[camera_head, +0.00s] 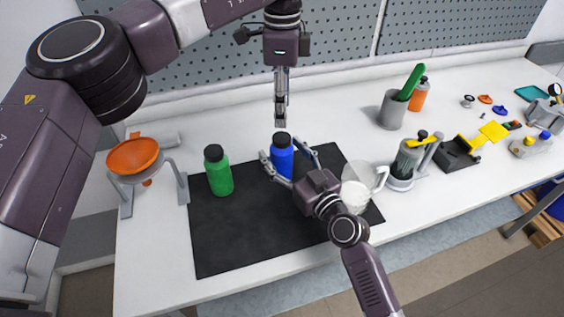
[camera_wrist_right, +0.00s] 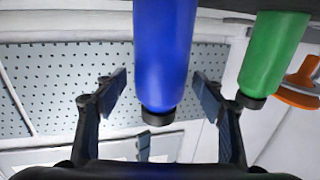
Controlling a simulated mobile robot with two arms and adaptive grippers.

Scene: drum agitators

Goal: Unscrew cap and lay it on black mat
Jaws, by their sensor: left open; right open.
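A blue bottle (camera_head: 281,160) with a black cap (camera_head: 281,139) stands upright on the black mat (camera_head: 240,240). My right gripper (camera_head: 290,152) is open, with its fingers on either side of the blue bottle. In the right wrist view the blue bottle (camera_wrist_right: 165,55) appears upside down between the open fingers (camera_wrist_right: 165,95), with gaps on both sides. My left gripper (camera_head: 280,112) points down above the black cap, open and empty, apparently not touching it. A green bottle (camera_head: 218,174) with a black cap stands on the mat to the left.
An orange funnel (camera_head: 133,156) sits on a stand to the left. A clear jug (camera_head: 357,187) with white contents stands at the mat's right side. A grey cup (camera_head: 392,110) and an orange bottle (camera_head: 419,95) stand behind. The mat's front left part is clear.

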